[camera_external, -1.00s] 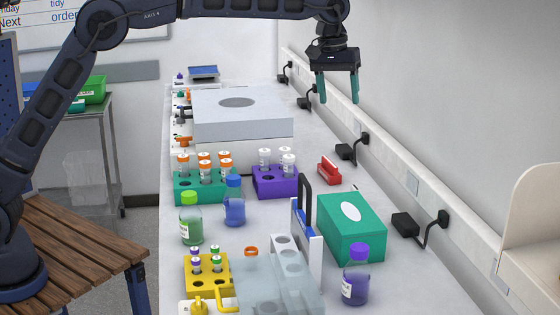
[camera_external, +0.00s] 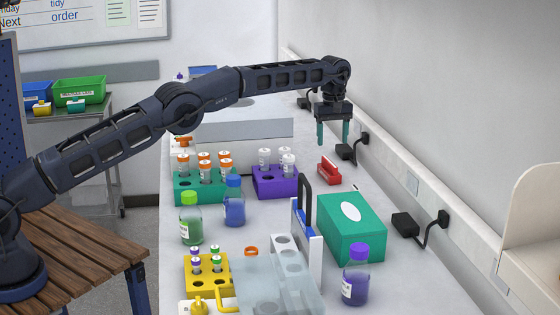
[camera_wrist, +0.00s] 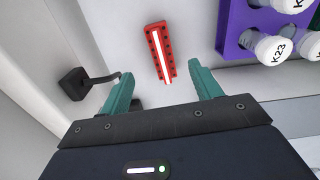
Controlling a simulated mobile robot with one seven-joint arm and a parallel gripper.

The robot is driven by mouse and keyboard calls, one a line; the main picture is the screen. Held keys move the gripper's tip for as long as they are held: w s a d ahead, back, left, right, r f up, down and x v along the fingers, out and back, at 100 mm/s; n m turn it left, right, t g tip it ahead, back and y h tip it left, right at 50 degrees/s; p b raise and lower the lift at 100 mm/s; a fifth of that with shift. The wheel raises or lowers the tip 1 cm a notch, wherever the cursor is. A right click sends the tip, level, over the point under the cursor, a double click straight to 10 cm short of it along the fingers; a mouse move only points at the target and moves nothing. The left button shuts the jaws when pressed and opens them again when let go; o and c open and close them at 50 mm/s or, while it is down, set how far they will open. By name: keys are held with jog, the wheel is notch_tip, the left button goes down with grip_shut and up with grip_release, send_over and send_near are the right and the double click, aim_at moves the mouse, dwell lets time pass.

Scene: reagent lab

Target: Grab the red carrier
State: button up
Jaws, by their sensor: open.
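The red carrier (camera_external: 328,171) is a small red block lying on the bench, right of the purple rack. In the wrist view the red carrier (camera_wrist: 160,52) shows a pale strip along its middle and dark marks along its edges. My gripper (camera_external: 333,140) hangs above the carrier, fingers pointing down, open and empty. In the wrist view the teal fingers of my gripper (camera_wrist: 162,88) stand apart, with the carrier beyond and between them. The carrier is apart from both fingers.
A purple rack (camera_external: 263,192) with capped tubes stands left of the carrier. A green tissue box (camera_external: 340,245) is nearer the camera. A black plug with a cable (camera_external: 346,151) is at the wall on the right; a plug also shows in the wrist view (camera_wrist: 74,84).

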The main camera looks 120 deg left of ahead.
aim_at(330, 161)
jog(key=shift+s+a+f, duration=0.4)
jog(key=shift+s+f, duration=0.2)
jog(key=shift+f, duration=0.15)
notch_tip(330, 161, down, 5)
jog(key=shift+f, duration=0.1)
jog(key=shift+s+a+f, duration=0.1)
jog(key=shift+f, duration=1.25)
jog(key=shift+s+a+f, duration=0.1)
jog(key=shift+f, duration=1.2)
jog(key=shift+w, duration=0.1)
jog(key=c, duration=1.1)
